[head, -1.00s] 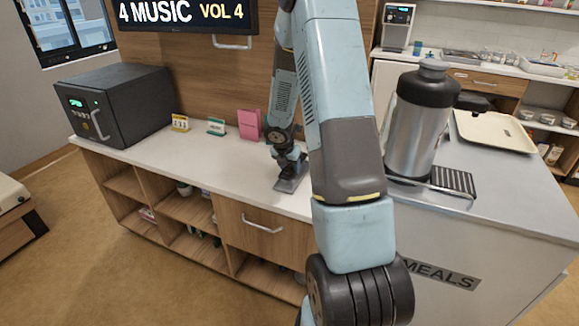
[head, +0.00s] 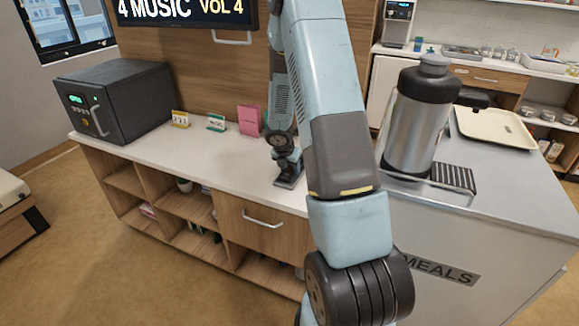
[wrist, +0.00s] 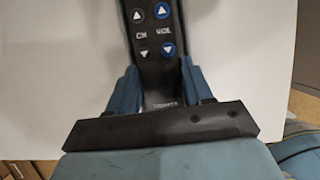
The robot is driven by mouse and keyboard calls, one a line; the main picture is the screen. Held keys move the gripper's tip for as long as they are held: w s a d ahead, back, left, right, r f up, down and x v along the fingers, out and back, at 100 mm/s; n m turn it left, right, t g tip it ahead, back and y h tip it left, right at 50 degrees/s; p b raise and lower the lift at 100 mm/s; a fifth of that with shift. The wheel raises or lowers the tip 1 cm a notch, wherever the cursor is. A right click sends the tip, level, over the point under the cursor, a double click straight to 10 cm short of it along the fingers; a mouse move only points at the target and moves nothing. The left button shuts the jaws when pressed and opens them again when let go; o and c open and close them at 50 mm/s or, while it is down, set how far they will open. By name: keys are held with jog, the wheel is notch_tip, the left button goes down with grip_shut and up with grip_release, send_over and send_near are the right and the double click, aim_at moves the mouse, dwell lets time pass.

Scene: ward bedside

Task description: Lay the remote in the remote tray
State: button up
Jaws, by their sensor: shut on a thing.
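The remote (wrist: 154,52) is a black handset with CH and VOL buttons. In the wrist view it sits between the two blue fingers of my gripper (wrist: 159,75), which is shut on it. Its far end runs out of the top of that view. In the head view my gripper (head: 287,166) is low over the white counter, with a flat dark shape just below it. I cannot tell there whether that shape is the remote alone or includes a tray. No remote tray is clearly visible; my arm hides part of the counter.
A black safe-like box (head: 118,98) stands at the counter's left end. Small cards (head: 216,123) and a pink stand (head: 249,120) are left of my gripper. A steel flask (head: 414,125) and a cream tray (head: 495,125) are on the right unit. The counter's front-left stretch is clear.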

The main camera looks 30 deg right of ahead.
jog(key=shift+f, duration=0.2)
jog(key=o, duration=1.2)
jog(key=s+a+r+m, duration=0.2)
jog(key=s+r, duration=0.1)
jog(key=r, duration=0.4)
jog(key=s+a+r+m, duration=0.2)
jog(key=r, duration=0.5)
jog(key=s+a+r+m, duration=0.2)
jog(key=s+a+r, duration=0.1)
jog(key=r, duration=0.5)
jog(key=s+a+r+m+t+y, duration=0.1)
jog(key=s+a+r+m, duration=0.2)
jog(key=s+r+m, duration=0.2)
jog(key=s+a+r+m+t+y, duration=0.1)
jog(key=s+a+r+m, duration=0.3)
jog(key=s+m, duration=0.4)
jog(key=s+a+r+m+y, duration=0.1)
jog(key=s+a+r+m, duration=0.3)
jog(key=s, duration=0.6)
jog(key=shift+s+r+m+t+y, duration=0.2)
jog(key=shift+r+m, duration=0.25)
jog(key=shift+m, duration=0.2)
jog(key=shift+s+r+m+t+y, duration=0.1)
jog(key=shift+s+r+m+t, duration=0.1)
jog(key=shift+r+m, duration=0.35)
jog(key=shift+f, duration=0.15)
